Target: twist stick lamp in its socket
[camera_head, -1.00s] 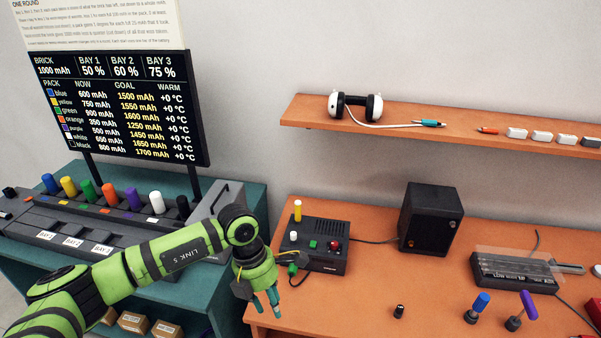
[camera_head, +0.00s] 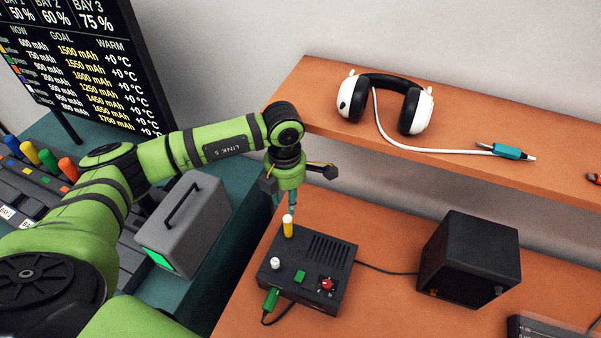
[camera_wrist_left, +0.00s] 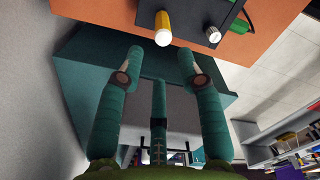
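The stick lamp, a yellow stick with a white tip (camera_head: 288,228), stands upright in the top of a black box (camera_head: 318,262), near its back left corner. My left gripper (camera_head: 290,206) is just above and behind the lamp in the head view, fingers partly hidden by its green body. In the left wrist view, the gripper's teal fingers (camera_wrist_left: 161,58) are spread, with nothing between them. The lamp (camera_wrist_left: 163,22) lies just beyond their tips there, apart from them. The socket itself is hidden under the lamp. My right gripper is not in view.
The box also has a white knob (camera_head: 275,263), a green button (camera_head: 300,276), a red control (camera_head: 326,284) and a green plug (camera_head: 270,300). A grey case (camera_head: 185,225) stands left. A black speaker (camera_head: 468,258) is right. A shelf (camera_head: 460,100) holds headphones (camera_head: 388,98).

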